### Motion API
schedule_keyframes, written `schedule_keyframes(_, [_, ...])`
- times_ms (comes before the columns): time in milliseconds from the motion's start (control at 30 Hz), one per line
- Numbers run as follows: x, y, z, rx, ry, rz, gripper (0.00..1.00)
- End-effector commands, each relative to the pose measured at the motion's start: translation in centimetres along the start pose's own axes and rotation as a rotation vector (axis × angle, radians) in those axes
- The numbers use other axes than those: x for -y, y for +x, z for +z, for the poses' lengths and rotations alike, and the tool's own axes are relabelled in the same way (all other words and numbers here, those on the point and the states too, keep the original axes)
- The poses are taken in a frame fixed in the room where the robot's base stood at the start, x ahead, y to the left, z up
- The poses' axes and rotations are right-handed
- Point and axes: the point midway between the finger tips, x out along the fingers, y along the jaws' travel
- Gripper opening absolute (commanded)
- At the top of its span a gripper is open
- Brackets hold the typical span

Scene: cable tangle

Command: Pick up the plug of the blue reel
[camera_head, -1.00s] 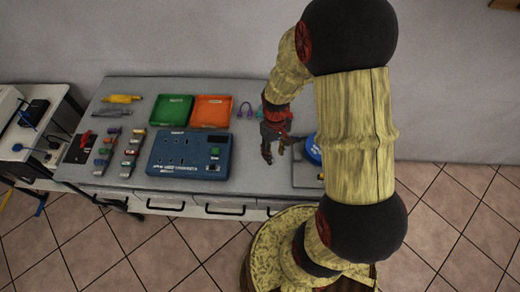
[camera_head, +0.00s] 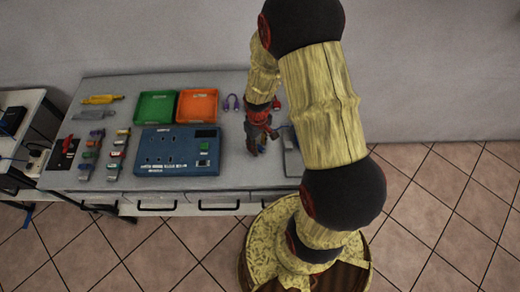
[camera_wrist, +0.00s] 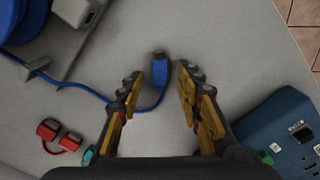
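The blue plug (camera_wrist: 159,66) lies on the grey table at the end of a blue cable (camera_wrist: 90,97) in the wrist view. The cable curves left to the blue reel (camera_wrist: 22,22) in the top left corner, only partly in view. My gripper (camera_wrist: 160,80) is open and empty, with one fingertip on each side of the plug and gaps on both sides. Whether the fingers are at plug height is unclear. In the head view my gripper (camera_head: 263,143) is over the table's right part. The plug cannot be made out there, and my arm largely hides the reel.
A blue socket panel (camera_head: 178,172) lies left of my gripper. Behind it are a green tray (camera_head: 155,107) and an orange tray (camera_head: 197,105). A red connector (camera_wrist: 58,135) is left of my fingers in the wrist view. Bare table surrounds the plug.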

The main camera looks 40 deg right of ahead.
Motion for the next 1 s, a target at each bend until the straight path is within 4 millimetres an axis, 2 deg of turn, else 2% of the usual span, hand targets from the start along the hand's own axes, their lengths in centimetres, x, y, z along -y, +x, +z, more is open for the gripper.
schedule_keyframes(200, [-0.03, -0.03, -0.04, -0.001, 0.000, 0.001, 0.34])
schedule_keyframes(800, [-0.03, -0.04, -0.03, -0.001, 0.000, 0.001, 0.00])
schedule_keyframes(1000, [-0.03, -0.09, -0.04, -0.001, 0.000, 0.001, 0.00])
